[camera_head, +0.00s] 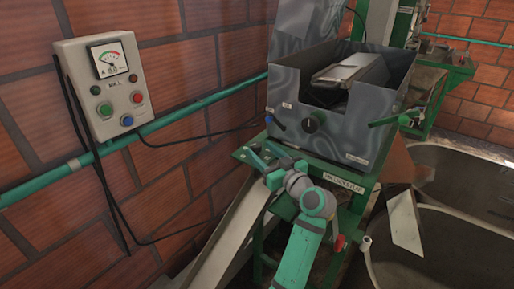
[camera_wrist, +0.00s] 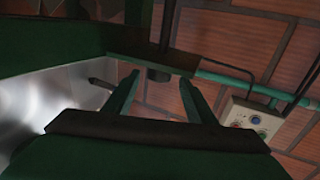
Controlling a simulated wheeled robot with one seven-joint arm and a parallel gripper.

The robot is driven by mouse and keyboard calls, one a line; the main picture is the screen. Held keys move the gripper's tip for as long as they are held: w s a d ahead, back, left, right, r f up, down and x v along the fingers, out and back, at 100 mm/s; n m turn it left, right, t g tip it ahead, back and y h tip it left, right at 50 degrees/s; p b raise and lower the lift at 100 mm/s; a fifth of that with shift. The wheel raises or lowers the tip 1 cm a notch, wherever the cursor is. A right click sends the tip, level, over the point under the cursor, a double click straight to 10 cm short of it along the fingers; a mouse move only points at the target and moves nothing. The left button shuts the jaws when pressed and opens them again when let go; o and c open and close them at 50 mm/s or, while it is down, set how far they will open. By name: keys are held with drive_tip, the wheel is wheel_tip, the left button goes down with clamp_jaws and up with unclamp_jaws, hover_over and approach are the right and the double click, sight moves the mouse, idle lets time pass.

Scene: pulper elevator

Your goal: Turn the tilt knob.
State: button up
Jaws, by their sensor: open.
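The grey metal machine (camera_head: 345,128) has a dark round knob (camera_head: 310,123) on its front and a blue-tipped lever (camera_head: 276,123) to the left of it. I cannot read which label marks the tilt knob. My gripper (camera_head: 260,153) is open and empty, below and left of the knob, near the front left of the green frame. In the wrist view my gripper's two fingers (camera_wrist: 162,88) are spread apart. A dark cylindrical part (camera_wrist: 158,74) shows between and beyond the fingertips; I cannot tell whether it is the knob.
A grey control box (camera_head: 104,85) with a gauge and buttons hangs on the brick wall. A green pipe (camera_head: 168,118) runs along the wall. A sloping metal chute (camera_head: 228,240) stands below my gripper. A green lever (camera_head: 395,121) sticks out at the machine's right. Dark basins (camera_head: 440,240) lie at right.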

drive_tip(key=v, duration=0.6)
drive_tip(key=shift+s, duration=0.2)
drive_tip(key=shift+d, duration=0.1)
